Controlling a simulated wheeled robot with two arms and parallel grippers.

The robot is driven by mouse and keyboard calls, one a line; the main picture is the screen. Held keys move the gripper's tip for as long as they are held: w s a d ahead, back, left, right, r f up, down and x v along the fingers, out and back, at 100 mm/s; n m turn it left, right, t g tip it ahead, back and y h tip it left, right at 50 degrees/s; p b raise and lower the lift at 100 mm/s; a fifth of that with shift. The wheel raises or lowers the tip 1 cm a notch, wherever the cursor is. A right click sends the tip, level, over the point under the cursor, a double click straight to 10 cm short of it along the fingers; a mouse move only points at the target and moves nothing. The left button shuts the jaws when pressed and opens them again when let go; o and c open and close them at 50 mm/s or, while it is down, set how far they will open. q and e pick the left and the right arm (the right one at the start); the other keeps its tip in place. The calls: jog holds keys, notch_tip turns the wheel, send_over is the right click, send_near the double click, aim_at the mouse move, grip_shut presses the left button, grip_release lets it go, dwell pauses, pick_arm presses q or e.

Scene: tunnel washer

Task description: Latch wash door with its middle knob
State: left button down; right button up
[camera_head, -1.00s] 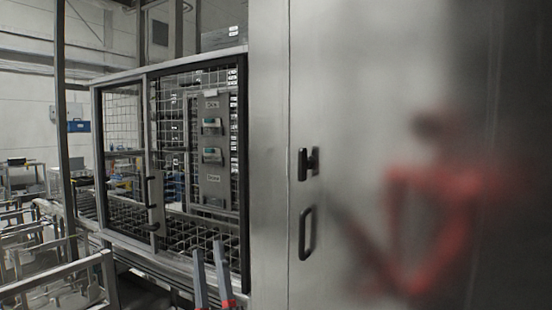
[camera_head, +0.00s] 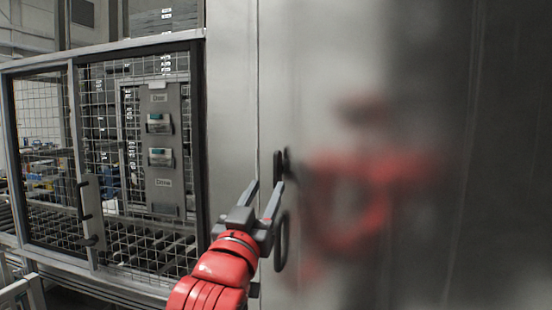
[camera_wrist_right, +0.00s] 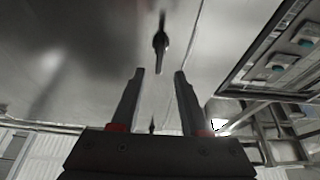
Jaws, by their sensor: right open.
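The wash door (camera_head: 330,80) is a tall shiny metal panel filling the right of the head view, flush with the wall beside its seam. Its dark knob (camera_head: 285,163) sits near the door's left edge, with its bar about upright. Below it is a dark loop handle (camera_head: 281,242), partly behind my gripper. My right gripper (camera_head: 267,184) is open and empty, its fingertips just left of and below the knob. In the right wrist view, a dark knob (camera_wrist_right: 161,42) shows beyond the open fingertips (camera_wrist_right: 159,73), apart from them. My left gripper is not in view.
A mesh guard (camera_head: 110,150) with a framed door stands on the left. Behind its mesh hangs a control panel (camera_head: 161,150) with green-topped boxes. The door mirrors my red arm as a blurred reflection. A small dark fitting (camera_wrist_right: 152,125) shows between the fingers in the wrist view.

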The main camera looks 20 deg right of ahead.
aim_at(276, 169)
jog(key=p+x, duration=0.2)
jog(key=x, duration=0.6)
jog(key=shift+r, duration=0.15)
jog(key=shift+w+d, duration=0.2)
jog(key=shift+w, duration=0.1)
jog(key=shift+c, duration=0.3)
grip_shut()
jog(key=shift+s, duration=0.1)
jog(key=shift+a, duration=0.1)
